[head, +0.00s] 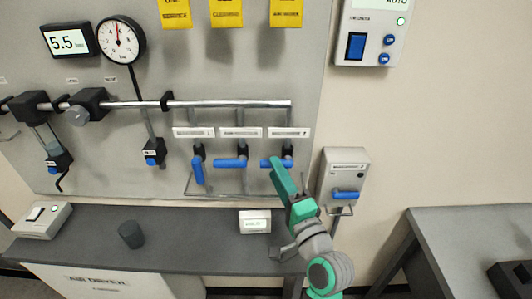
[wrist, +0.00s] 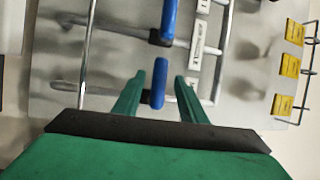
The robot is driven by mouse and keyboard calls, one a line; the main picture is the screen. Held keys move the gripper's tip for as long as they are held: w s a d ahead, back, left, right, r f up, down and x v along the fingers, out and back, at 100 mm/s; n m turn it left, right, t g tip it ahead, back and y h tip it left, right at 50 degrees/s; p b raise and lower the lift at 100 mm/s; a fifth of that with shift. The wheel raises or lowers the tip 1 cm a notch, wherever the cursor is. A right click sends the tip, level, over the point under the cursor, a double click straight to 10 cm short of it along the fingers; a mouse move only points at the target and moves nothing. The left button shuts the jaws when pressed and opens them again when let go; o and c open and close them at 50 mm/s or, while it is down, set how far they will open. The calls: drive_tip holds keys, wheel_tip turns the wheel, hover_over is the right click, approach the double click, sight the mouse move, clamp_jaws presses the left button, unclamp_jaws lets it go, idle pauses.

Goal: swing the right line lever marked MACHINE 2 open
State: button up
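Three blue line levers hang below the pipe in the head view. The right lever (head: 265,163) lies horizontal, its handle pointing left; its label (head: 289,132) is too small to read. The middle lever (head: 230,163) is also horizontal, and the left lever (head: 198,171) points down. My gripper (head: 279,170) is at the right lever and covers part of it. In the wrist view the green fingers (wrist: 170,75) are open, with the right lever (wrist: 157,88) showing in the gap between them; contact cannot be told. The middle lever (wrist: 169,20) shows above it.
A wire rail (head: 225,195) runs below the levers. A grey box with a blue handle (head: 346,193) is on the wall close to the right of my arm. A small display box (head: 255,222) and dark cylinder (head: 131,235) stand on the bench (head: 190,245).

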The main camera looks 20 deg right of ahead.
drive_tip(key=x, duration=0.8)
clamp_jaws()
